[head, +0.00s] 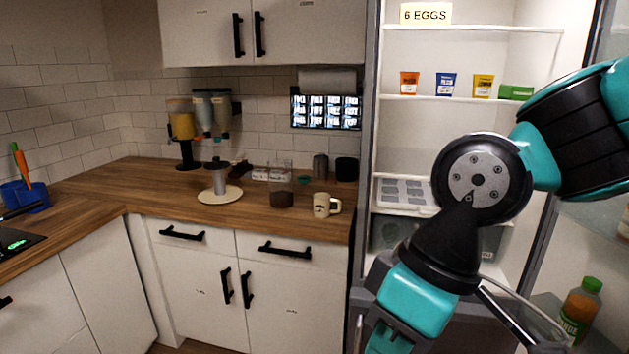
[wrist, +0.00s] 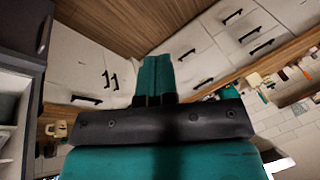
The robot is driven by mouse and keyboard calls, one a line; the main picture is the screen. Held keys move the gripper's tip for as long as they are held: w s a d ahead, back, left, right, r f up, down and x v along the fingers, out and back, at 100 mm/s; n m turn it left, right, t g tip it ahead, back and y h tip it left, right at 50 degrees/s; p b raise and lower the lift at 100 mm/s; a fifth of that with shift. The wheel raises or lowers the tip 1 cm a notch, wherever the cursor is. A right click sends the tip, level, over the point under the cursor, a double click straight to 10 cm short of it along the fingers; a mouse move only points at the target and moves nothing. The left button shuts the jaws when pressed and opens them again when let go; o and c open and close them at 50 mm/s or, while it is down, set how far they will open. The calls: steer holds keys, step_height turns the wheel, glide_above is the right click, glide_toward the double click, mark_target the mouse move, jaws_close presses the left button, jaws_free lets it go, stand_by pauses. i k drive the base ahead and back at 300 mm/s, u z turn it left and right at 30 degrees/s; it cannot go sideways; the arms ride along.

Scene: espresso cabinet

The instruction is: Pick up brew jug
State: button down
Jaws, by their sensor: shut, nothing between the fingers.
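A clear glass vessel with dark contents (head: 282,196), which looks like the brew jug, stands upright on the wooden counter, right of a round pale board (head: 228,196). I cannot be sure it is the jug, because a grey lidded pot (head: 219,178) stands on that board. My gripper shows in the wrist view (wrist: 165,65) with its teal fingers together and empty. In the head view it is low in front of the fridge, well apart from the vessel, and its fingertips are cut off or hidden.
A cream mug (head: 322,205) stands close right of the glass vessel. White boxes (head: 268,174) and dark canisters (head: 346,169) are behind. The open fridge (head: 470,40) is on the right.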

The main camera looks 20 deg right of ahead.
mark_target(280, 170)
steer(key=u, duration=0.4)
steer(key=i, duration=1)
steer(key=u, duration=0.55)
steer(key=i, duration=1.05)
steer(key=z, duration=0.5)
steer(key=i, duration=0.9)
steer(key=z, duration=0.4)
